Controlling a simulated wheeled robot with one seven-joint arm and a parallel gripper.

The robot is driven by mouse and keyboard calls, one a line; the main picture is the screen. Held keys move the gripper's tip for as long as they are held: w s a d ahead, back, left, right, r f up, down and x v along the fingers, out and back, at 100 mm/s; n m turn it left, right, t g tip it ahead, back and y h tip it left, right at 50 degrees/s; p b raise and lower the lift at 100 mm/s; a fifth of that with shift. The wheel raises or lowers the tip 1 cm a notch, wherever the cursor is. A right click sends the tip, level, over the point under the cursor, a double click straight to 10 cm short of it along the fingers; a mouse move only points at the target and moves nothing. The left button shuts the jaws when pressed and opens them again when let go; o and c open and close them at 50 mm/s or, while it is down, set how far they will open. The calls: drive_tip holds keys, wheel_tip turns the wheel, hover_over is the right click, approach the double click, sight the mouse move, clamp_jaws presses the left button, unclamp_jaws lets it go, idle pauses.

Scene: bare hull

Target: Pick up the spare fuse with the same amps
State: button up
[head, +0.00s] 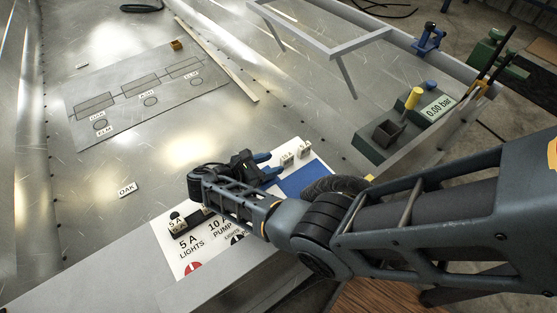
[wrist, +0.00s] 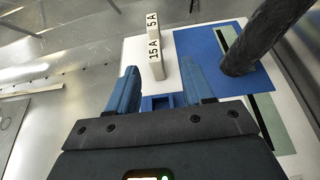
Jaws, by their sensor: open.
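Two white spare fuses stand on the white panel (wrist: 207,38). The nearer, marked 15 A (wrist: 155,58), and the farther, marked 5 A (wrist: 152,24), stand in line in the wrist view. The head view also shows the 15 A fuse (head: 287,159) and the 5 A fuse (head: 305,150). My gripper (head: 266,165) is open and empty; in the wrist view its blue fingers (wrist: 158,70) are apart, with the 15 A fuse beyond the gap. A 5 A fuse (head: 176,221) shows at the panel's near left, above the LIGHTS label. My arm hides the panel's middle.
A dark rough cylinder (wrist: 258,40) lies over the blue area (wrist: 232,72), right of the fingers. A green gauge box (head: 385,147) reading 0.00 bar stands right. A diagram plate (head: 120,118) lies left, an OAK tag (head: 127,189) nearer. Bare metal lies between.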

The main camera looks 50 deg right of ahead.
sight(281, 160)
drive_tip(key=shift+w+f+b+x, duration=0.1)
drive_tip(key=shift+w+b+x, duration=0.05)
drive_tip(key=shift+x, duration=1.15)
drive_tip(key=shift+w+f+b+x, duration=0.1)
drive_tip(key=shift+w+b+x, duration=0.1)
drive_tip(key=shift+x, duration=1.1)
drive_tip(key=shift+w+f+b+x, duration=0.1)
drive_tip(key=shift+b+x, duration=0.05)
drive_tip(key=shift+x, duration=1.1)
drive_tip(key=shift+c, duration=0.5)
clamp_jaws()
